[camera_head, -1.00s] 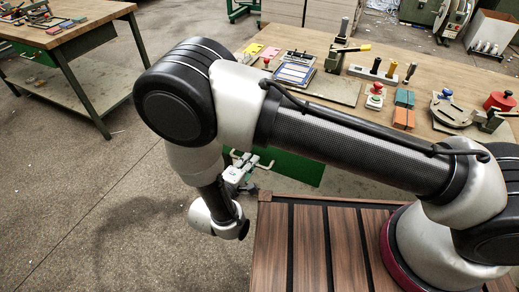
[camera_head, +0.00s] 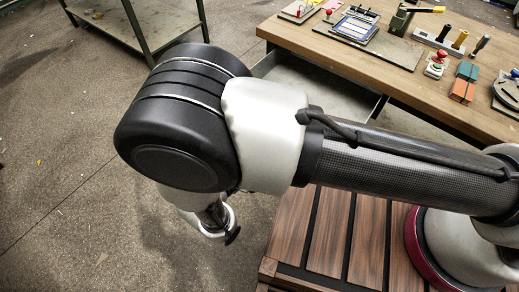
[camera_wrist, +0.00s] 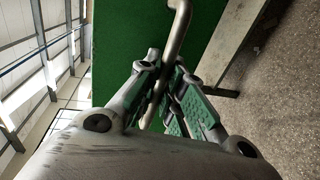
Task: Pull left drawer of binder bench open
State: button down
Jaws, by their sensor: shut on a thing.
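The binder bench (camera_head: 330,40) stands at the upper right in the head view. Its left drawer (camera_head: 318,84) is pulled out, and part of its grey, empty-looking inside shows below the bench top. My arm hides the drawer's front there. In the wrist view the green drawer front (camera_wrist: 125,35) fills the upper middle, with a bent metal handle (camera_wrist: 179,22) on it. My gripper (camera_wrist: 165,75) is shut on that handle, with a finger on each side of it. The head view hides my gripper behind the arm.
Tools lie on the bench top, among them a red-knobbed stamp (camera_head: 436,64), orange and teal blocks (camera_head: 463,85) and a blue-and-white tray (camera_head: 358,25). Another table (camera_head: 145,20) stands at the upper left. The concrete floor at left is clear.

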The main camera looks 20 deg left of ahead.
jog(key=shift+s+a, duration=0.15)
jog(key=shift+s, duration=0.15)
jog(key=c, duration=1.5)
grip_release()
jog(key=shift+c, duration=0.2)
jog(key=v, duration=1.2)
